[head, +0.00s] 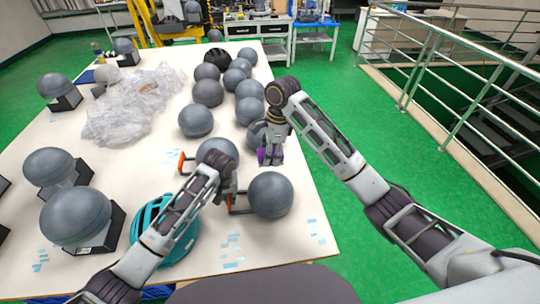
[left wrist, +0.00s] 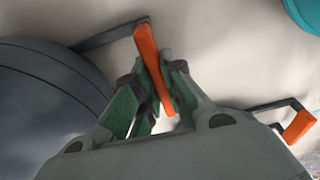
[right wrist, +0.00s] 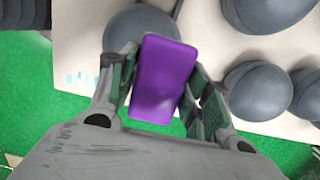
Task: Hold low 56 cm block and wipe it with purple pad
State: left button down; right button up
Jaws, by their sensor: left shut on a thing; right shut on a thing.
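My left gripper (head: 229,192) is shut on an orange handle (left wrist: 146,48), which stands on a dark bracket beside a dark grey ball (head: 270,195). The ball fills the left of the left wrist view (left wrist: 45,110). I cannot make out a 56 cm label, so I cannot tell if this is the low block. My right gripper (head: 271,150) points down, shut on the purple pad (right wrist: 164,80). The pad's lower edge also shows in the head view (head: 264,156), above or beside the balls near the table's right edge. I cannot tell whether it touches anything.
A second orange handle (head: 182,162) is left of another grey ball (head: 217,152). A teal helmet (head: 165,230) lies near the front edge. Several grey balls, some on dark stands, and crumpled clear plastic (head: 130,105) cover the white table (head: 300,240). A railing (head: 440,80) stands right.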

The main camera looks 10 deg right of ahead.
dwell(0.4)
pick_arm(q)
jog(key=c, duration=1.4)
grip_release()
jog(key=shift+c, duration=0.2)
jog(key=shift+r, duration=0.1)
notch_tip(320, 180, up, 12)
jog(key=s, duration=0.1)
jog(key=shift+s, duration=0.35)
jog(key=shift+s+f, duration=0.1)
jog(key=shift+f, duration=0.15)
